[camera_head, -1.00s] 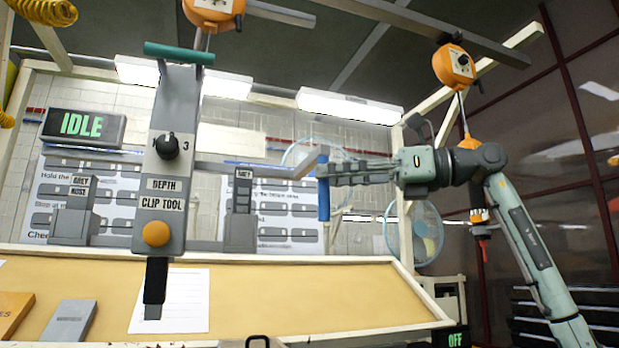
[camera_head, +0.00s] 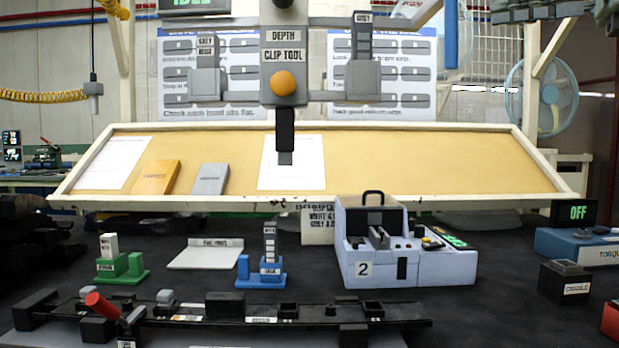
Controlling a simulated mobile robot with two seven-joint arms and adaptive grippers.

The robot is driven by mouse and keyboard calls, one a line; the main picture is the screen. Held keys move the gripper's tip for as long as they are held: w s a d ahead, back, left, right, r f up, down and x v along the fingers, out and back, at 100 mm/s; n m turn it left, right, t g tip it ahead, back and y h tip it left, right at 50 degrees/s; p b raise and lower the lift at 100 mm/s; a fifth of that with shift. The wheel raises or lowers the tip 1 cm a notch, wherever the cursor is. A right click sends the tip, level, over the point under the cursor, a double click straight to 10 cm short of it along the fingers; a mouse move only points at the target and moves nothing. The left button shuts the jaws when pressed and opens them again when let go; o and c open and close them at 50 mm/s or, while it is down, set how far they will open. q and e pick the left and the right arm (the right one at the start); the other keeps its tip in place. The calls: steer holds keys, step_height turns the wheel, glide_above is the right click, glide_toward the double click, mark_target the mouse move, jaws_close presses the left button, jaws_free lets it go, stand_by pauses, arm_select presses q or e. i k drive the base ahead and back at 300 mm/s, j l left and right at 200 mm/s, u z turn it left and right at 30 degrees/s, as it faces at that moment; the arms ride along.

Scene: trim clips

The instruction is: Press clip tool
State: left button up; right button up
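The clip tool (camera_head: 283,62) hangs upright in the middle of the camera_head view, labelled DEPTH and CLIP TOOL. It has an orange button (camera_head: 283,83) and a black and grey tip (camera_head: 284,135) in front of the sloped board; its top is cut off. A grey arm (camera_head: 360,21) runs right from it towards a blue handle (camera_head: 450,35). My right gripper (camera_head: 495,12) is at the top right edge, to the right of the handle, with a gap seeming to lie between them. It is partly cut off and its opening is unclear. My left gripper is not in view.
A tan board (camera_head: 420,165) with a pale frame spans the back. A blue-grey box (camera_head: 405,245) marked 2, a blue fixture (camera_head: 262,272), a green fixture (camera_head: 122,265) and a white plate (camera_head: 206,254) stand on the dark table. A black rail (camera_head: 250,308) lies in front.

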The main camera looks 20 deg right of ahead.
mark_target(284, 33)
steer(key=k, duration=1.5)
